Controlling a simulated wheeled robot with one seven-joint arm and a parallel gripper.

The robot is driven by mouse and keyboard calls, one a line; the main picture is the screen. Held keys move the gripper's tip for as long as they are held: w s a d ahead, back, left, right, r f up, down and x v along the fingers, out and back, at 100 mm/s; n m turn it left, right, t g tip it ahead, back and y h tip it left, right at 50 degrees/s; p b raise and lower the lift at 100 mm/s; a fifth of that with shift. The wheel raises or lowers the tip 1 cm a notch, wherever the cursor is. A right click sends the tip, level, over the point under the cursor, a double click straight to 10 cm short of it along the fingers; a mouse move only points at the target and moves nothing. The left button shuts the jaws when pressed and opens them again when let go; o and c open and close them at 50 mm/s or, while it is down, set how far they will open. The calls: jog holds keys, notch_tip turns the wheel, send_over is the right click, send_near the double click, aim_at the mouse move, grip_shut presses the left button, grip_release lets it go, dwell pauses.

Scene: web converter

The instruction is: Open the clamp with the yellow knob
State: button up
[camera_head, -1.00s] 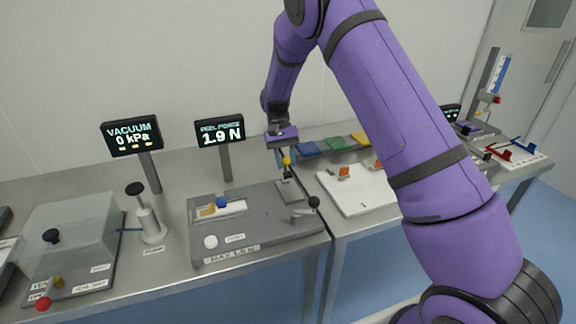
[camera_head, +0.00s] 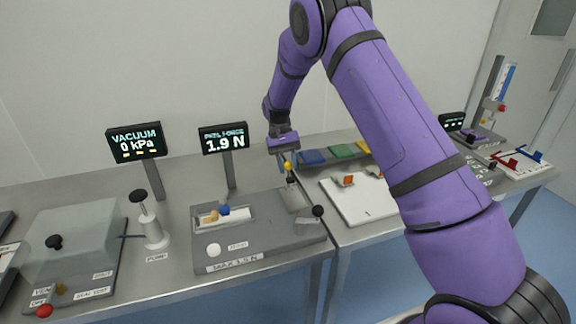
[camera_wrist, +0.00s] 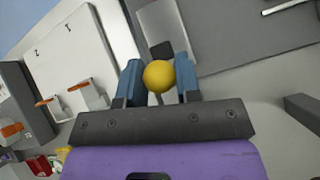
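The round yellow knob (camera_head: 288,166) tops the short dark lever of a clamp at the back right of the grey peel-force fixture (camera_head: 270,236). A pale metal plate (camera_head: 296,200) lies below it. My gripper (camera_head: 281,160) reaches down from above at the knob. In the wrist view the yellow knob (camera_wrist: 158,76) sits between my gripper's two blue fingers (camera_wrist: 159,82) and fills the gap, seeming to touch both. Part of the lever shows behind the knob; the clamp's lower part is hard to make out.
A black ball handle (camera_head: 318,211) stands at the fixture's right edge. A white button (camera_head: 213,250) and a blue knob (camera_head: 224,210) are to the left. The peel-force display (camera_head: 224,138) reads 1.9 N. A white board (camera_head: 360,205) with orange-tipped clamps lies to the right.

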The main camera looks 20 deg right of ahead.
jog(key=o, duration=0.4)
jog(key=shift+w, duration=0.1)
jog(key=v, duration=1)
jog(key=shift+w+r, duration=0.25)
jog(key=shift+r, duration=0.1)
